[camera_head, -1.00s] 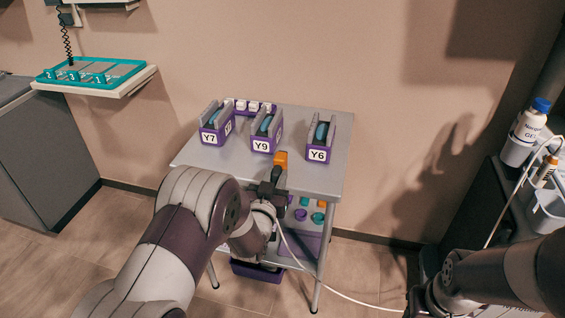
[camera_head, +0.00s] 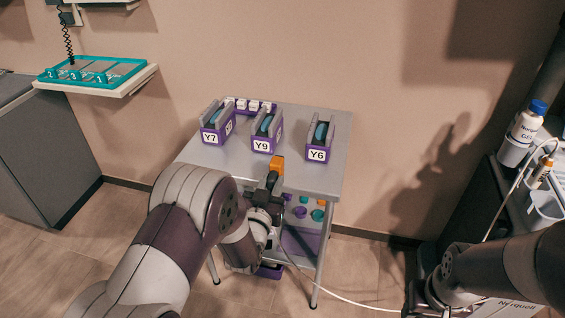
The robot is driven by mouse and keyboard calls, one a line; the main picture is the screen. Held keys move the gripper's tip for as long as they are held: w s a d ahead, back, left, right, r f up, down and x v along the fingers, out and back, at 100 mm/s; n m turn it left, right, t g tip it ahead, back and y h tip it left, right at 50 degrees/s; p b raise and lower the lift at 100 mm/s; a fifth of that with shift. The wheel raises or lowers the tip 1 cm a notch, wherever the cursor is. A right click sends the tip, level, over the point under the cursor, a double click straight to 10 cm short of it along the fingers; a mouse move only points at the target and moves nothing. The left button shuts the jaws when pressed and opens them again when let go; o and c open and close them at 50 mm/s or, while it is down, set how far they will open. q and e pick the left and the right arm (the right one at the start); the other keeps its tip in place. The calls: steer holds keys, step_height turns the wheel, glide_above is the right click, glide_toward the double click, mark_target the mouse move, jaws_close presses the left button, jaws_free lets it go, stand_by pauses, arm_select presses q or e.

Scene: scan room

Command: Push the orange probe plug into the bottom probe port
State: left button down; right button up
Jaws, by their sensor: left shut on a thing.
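The orange probe plug (camera_head: 277,165) is held in my left gripper (camera_head: 271,183), in front of the grey cart's front edge. The gripper is shut on it, with the orange end pointing up and away from me. Below the cart top, right of the gripper, a panel holds round purple and teal parts and an orange piece (camera_head: 321,202). My arm and gripper cover the panel's left side, and I cannot pick out the bottom probe port. My right arm shows at the lower right, but its gripper is not visible.
The grey cart (camera_head: 285,174) carries purple holders labelled Y7 (camera_head: 211,137), Y9 (camera_head: 261,145) and Y6 (camera_head: 317,155). A pale cable (camera_head: 345,298) runs along the floor to the right. A white bottle with a blue cap (camera_head: 527,121) stands on the right-hand unit.

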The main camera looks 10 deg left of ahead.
arm_select(q)
steer(key=shift+s+r, duration=0.15)
steer(key=shift+s, duration=0.2)
steer(key=shift+s+p, duration=0.4)
steer(key=shift+s, duration=0.45)
steer(key=shift+s+a+p, duration=0.1)
steer(key=shift+s+p, duration=0.25)
steer(key=shift+s, duration=1.8)
